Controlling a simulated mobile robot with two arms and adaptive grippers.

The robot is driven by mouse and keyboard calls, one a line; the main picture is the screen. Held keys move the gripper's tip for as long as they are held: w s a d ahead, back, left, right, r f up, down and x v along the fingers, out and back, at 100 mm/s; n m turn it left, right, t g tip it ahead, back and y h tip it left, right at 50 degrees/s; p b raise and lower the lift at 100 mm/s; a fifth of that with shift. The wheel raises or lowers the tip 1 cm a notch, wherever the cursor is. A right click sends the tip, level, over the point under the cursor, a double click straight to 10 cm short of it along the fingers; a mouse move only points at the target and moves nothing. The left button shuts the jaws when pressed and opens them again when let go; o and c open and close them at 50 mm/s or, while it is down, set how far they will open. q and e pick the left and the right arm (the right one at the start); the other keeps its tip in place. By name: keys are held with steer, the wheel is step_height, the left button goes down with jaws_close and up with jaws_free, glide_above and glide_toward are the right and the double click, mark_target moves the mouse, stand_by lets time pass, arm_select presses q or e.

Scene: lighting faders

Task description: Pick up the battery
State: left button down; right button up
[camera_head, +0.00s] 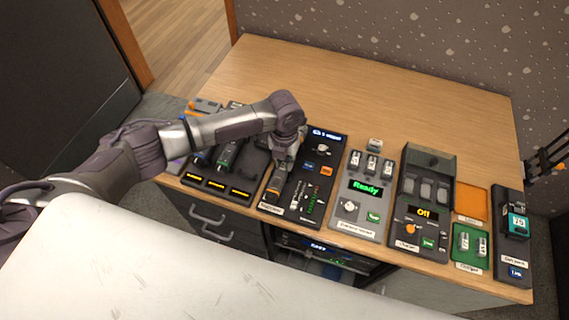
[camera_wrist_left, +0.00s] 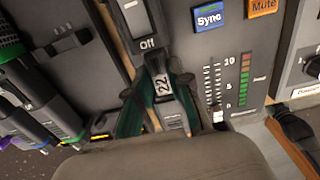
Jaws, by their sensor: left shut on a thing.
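My left gripper (camera_head: 284,160) reaches down over the left edge of the black fader panel. In the left wrist view its dark green fingers (camera_wrist_left: 160,100) are closed around a small piece with a "22" label, which looks like a battery (camera_wrist_left: 162,84). Other numbered batteries stand in the grey "Ready" unit (camera_head: 371,163) and the green tray (camera_head: 470,262).
The black fader panel (camera_head: 328,150) lies right of the gripper. A dark charger unit (camera_head: 428,190) marked "Off" and an orange tray (camera_head: 471,203) stand further right. A dark rack (camera_head: 222,196) holding handheld devices stands left. The table's back (camera_head: 380,95) is clear.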

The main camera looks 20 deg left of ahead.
mark_target(285, 163)
arm_select(q)
steer(key=shift+r, duration=0.6)
step_height(285, 163, up, 2)
steer(key=shift+w+r+b, duration=0.1)
steer(key=shift+r+b, duration=0.15)
steer(key=shift+b, duration=0.25)
steer(key=d+r+p, duration=0.2)
steer(key=d+r, duration=0.9)
steer(key=shift+d+r, duration=0.2)
steer(key=shift+d, duration=0.1)
